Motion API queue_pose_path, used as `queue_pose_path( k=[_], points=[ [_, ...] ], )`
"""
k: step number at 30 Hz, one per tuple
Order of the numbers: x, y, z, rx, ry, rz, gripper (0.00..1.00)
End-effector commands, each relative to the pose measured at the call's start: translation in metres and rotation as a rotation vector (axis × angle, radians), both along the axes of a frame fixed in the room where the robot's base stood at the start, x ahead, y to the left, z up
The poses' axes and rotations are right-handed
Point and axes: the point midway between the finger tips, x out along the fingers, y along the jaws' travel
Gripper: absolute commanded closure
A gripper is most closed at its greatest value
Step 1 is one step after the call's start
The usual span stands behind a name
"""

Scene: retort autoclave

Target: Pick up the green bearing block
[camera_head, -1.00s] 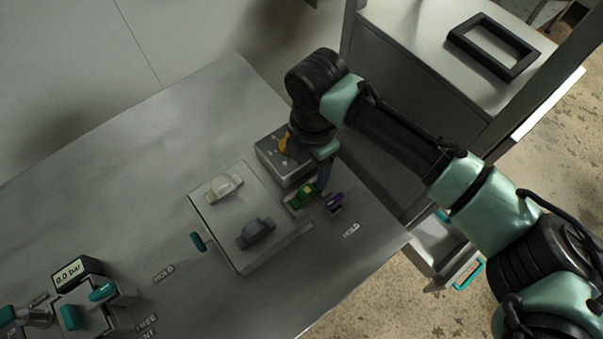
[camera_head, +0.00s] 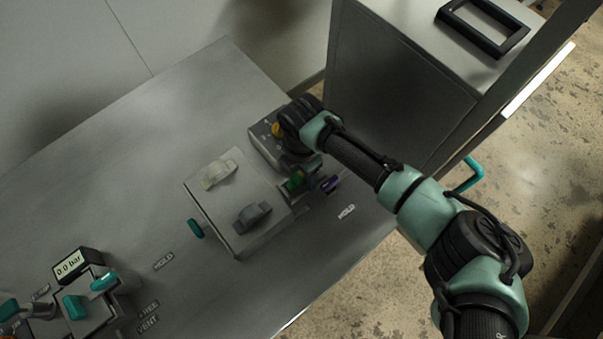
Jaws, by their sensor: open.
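The green bearing block (camera_head: 296,181) sits at the right edge of the raised plate on the grey bench, partly hidden by my gripper. My gripper (camera_head: 305,179) is open and low over the block, pointing down. Its fingers are dark and small here, so I cannot tell whether they are on both sides of the block or touching it. A purple piece (camera_head: 330,185) lies just to the right of the green block, close to the gripper.
The plate (camera_head: 222,204) bears a pale block (camera_head: 218,174) and a grey block (camera_head: 252,218). A grey box with a yellow knob (camera_head: 277,129) stands behind, close to my wrist. The front bench is mostly clear.

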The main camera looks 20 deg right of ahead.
Motion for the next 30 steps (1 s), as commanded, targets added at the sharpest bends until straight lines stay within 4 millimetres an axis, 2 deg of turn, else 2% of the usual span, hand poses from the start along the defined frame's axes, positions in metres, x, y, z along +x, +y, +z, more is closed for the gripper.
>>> queue_pose_path(
  k=[7, 8, 18, 19, 30],
  points=[
    [0.0000, 0.0000, -0.0024, -0.001, 0.000, 0.001, 0.32],
    [0.0000, 0.0000, -0.0024, -0.001, 0.000, 0.001, 0.36],
    [0.0000, -0.0001, -0.0021, -0.001, 0.000, 0.000, 0.97],
    [0.0000, -0.0001, -0.0020, -0.001, 0.000, 0.000, 1.00],
    [0.0004, -0.0002, -0.0007, -0.001, -0.001, 0.000, 1.00]
  ],
)
